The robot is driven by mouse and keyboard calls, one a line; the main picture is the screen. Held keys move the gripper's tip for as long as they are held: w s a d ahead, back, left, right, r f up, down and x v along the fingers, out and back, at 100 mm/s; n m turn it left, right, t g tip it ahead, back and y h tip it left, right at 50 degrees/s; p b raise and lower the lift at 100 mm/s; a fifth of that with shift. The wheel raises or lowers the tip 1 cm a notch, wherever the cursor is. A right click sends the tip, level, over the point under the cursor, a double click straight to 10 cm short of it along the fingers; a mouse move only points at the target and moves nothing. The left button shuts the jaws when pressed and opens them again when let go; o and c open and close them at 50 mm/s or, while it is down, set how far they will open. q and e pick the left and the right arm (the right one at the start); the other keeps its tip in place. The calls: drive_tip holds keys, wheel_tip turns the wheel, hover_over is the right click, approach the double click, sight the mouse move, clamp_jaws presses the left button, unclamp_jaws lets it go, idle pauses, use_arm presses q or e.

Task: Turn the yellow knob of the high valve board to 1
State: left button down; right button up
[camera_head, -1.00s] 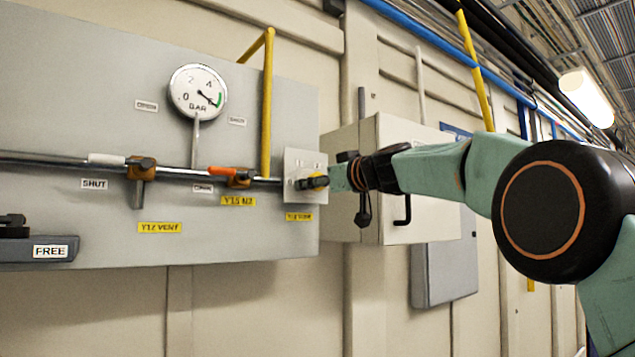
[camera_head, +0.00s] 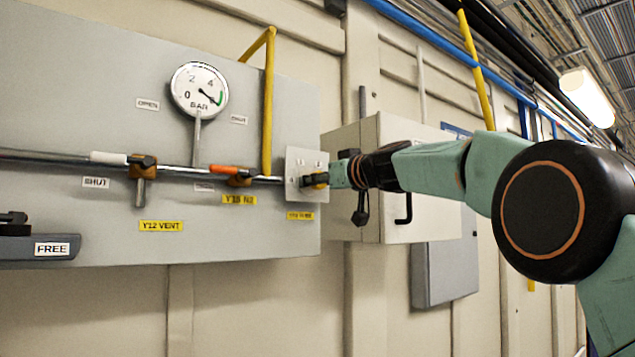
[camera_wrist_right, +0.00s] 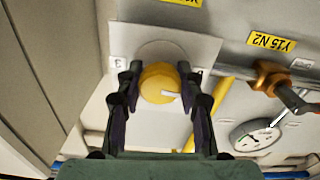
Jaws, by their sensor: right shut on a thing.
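The grey high valve board (camera_head: 90,120) fills the left of the head view. The yellow knob (camera_head: 320,181) sits on a pale square plate (camera_head: 304,160) at the board's right end. In the wrist view the yellow knob (camera_wrist_right: 160,82) is round, with a small white mark on its right side. My right gripper (camera_head: 318,180) is at the knob, its fingers on either side of it. The right gripper (camera_wrist_right: 161,86) is shut on the knob in the wrist view. My left gripper is not in view.
A pressure gauge (camera_head: 199,90) and a pipe with a white-handled valve (camera_head: 110,158) and an orange-handled valve (camera_head: 225,169) are left of the plate. A yellow pipe (camera_head: 267,105) rises close beside it. A pale cabinet (camera_head: 350,215) stands to the right, behind my right arm.

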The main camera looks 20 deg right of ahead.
drive_tip(key=m, duration=0.5)
drive_tip(key=shift+f, duration=0.3)
drive_tip(key=m, duration=0.5)
drive_tip(key=shift+a+f, duration=0.1)
drive_tip(key=shift+w, duration=0.1)
drive_tip(key=o, duration=1.2)
drive_tip(key=shift+r, duration=0.25)
